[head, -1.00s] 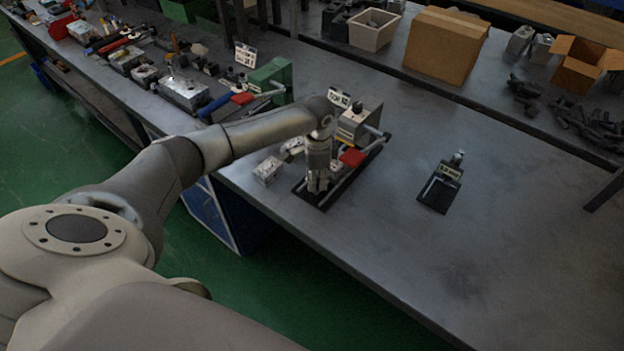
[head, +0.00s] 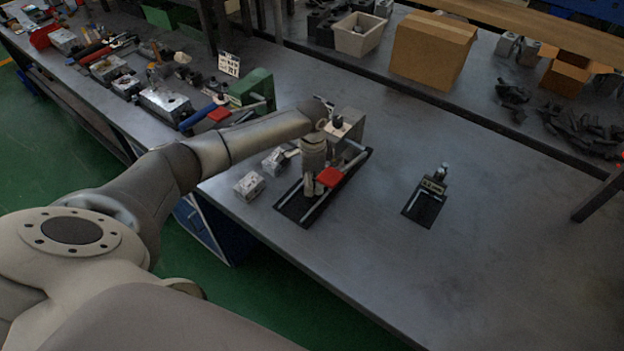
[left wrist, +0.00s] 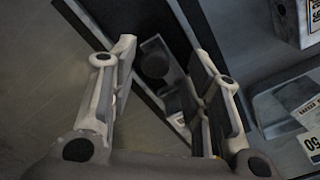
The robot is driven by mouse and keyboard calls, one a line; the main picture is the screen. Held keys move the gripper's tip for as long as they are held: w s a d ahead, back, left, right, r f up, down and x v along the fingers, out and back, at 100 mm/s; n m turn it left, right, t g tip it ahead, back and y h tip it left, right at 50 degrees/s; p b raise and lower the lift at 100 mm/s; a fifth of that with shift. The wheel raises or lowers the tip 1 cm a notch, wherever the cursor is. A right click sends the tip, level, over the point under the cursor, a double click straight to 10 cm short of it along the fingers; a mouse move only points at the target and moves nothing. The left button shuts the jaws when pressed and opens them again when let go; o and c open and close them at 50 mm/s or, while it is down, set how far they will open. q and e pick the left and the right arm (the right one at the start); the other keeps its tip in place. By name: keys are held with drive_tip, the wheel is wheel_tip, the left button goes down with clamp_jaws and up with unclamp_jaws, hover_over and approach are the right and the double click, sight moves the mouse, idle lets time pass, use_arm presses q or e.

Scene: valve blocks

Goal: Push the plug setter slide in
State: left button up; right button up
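The fixture I take to be the plug setter is a black base plate (head: 296,208) with rails, a grey block (head: 352,122) at its far end and a red pad (head: 328,177). My left gripper (head: 311,188) points down over this plate, just left of the red pad. In the left wrist view its two fingers (left wrist: 165,75) are apart. A dark round knob (left wrist: 154,63) on a grey part shows between them, with no clear contact. Which part is the slide I cannot tell. The arm hides some of the fixture. My right gripper is not seen.
Small metal blocks (head: 249,186) lie left of the plate. A smaller black fixture (head: 424,207) stands to the right, with clear bench around it. A green fixture (head: 252,86) and tools are at the left. A cardboard box (head: 433,50) sits at the back.

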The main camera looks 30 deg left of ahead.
use_arm(q)
drive_tip(key=shift+s, duration=0.1)
drive_tip(key=shift+r, duration=0.3)
wheel_tip(320, 180, up, 11)
drive_tip(key=shift+r, duration=0.2)
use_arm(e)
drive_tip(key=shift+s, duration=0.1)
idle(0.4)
